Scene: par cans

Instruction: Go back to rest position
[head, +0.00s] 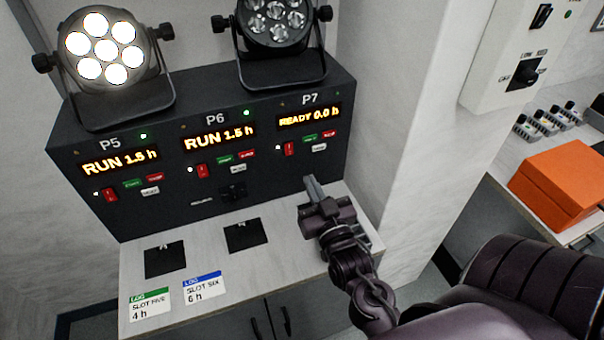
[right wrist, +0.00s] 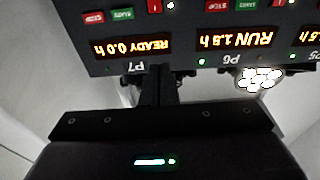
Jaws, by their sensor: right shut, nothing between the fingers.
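My right gripper (head: 312,188) is shut and empty in the head view. It is over the right end of the counter, in front of the P7 section of the black control panel (head: 215,207). In the right wrist view the shut fingers (right wrist: 157,85) point at the panel, which appears upside down. The P7 display (head: 309,117) reads READY 0.0 h. The P5 display (head: 120,162) and the P6 display (head: 219,138) both read RUN 1.5 h. My left gripper is in neither view.
Slot five (head: 150,304) and slot six (head: 203,287) log cards lie on the counter (head: 205,240) near two black squares. A white pillar (head: 410,120) and an orange box (head: 560,182) are to the right.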

